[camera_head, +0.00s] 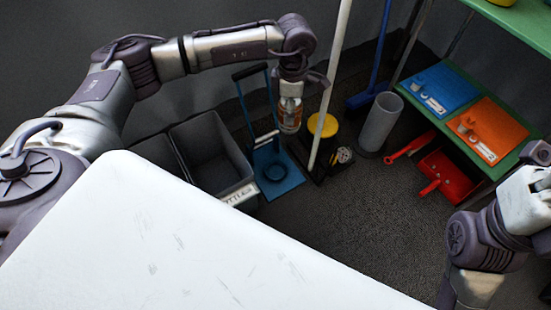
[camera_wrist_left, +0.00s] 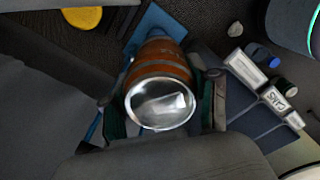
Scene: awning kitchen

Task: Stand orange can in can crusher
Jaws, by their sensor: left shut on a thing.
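My left gripper (camera_head: 290,88) is shut on the orange can (camera_head: 289,116), in the air. In the left wrist view the can (camera_wrist_left: 163,62) sits between the two fingers of the left gripper (camera_wrist_left: 165,108), its silvery end facing the camera. The blue can crusher (camera_head: 277,172) stands on the floor, with a black-topped handle and a dark ring on its base. In the head view the can appears just right of the crusher's upright, apart from the ring. In the left wrist view the can hides much of the blue crusher (camera_wrist_left: 155,20). My right arm shows at the right edge; its fingers are unclear.
Grey bins (camera_head: 212,150) stand left of the crusher. A yellow-topped container (camera_head: 322,125), a pale pole (camera_head: 333,80) and a grey cylinder (camera_head: 380,122) stand to its right. Red dustpans (camera_head: 447,177) lie by a green shelf (camera_head: 470,80). A white surface (camera_head: 160,240) fills the foreground.

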